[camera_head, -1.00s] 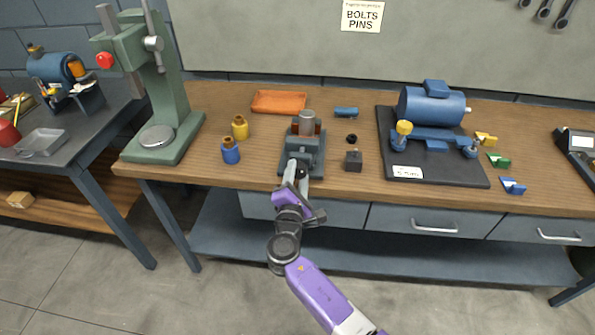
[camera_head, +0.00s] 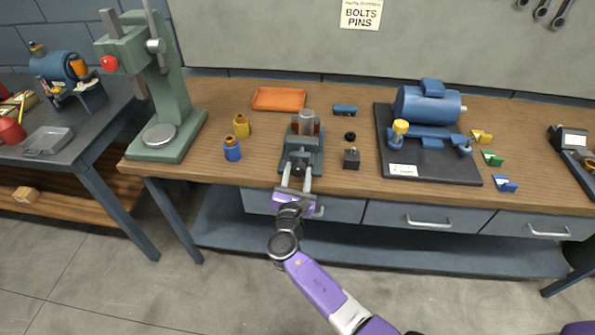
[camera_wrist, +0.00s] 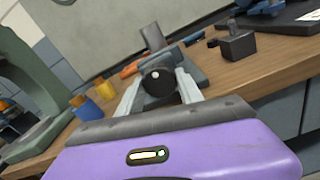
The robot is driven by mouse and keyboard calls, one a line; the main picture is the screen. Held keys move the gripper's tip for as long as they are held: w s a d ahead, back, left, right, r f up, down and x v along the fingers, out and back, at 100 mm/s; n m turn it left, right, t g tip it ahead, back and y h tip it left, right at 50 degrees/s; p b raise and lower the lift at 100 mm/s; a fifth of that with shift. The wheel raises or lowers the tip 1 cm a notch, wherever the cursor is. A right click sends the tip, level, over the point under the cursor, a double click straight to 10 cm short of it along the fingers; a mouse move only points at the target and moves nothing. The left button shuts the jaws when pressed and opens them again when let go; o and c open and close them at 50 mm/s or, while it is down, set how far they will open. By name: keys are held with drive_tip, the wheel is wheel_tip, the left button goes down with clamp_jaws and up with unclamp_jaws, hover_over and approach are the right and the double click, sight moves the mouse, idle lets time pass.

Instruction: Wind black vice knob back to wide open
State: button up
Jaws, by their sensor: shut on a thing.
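The black vice knob (camera_wrist: 160,80) faces me in the wrist view, between the two light fingers of my gripper (camera_wrist: 160,84). In the head view my gripper (camera_head: 297,174) reaches the front of the vice from below, its fingers on either side of the knob. It is shut on the knob. The vice's jaw gap is mostly hidden behind the knob in the wrist view.
A small dark block (camera_head: 351,159) and a black ring (camera_head: 350,136) lie right of the vice. A motor on a black plate (camera_head: 455,175) is farther right. The bench front is clear.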

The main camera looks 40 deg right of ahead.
drive_tip(key=shift+f, duration=0.1)
idle(0.4)
drive_tip(key=o, duration=1.4)
drive_tip(key=b+v, duration=0.1)
drive_tip(key=v, duration=0.7)
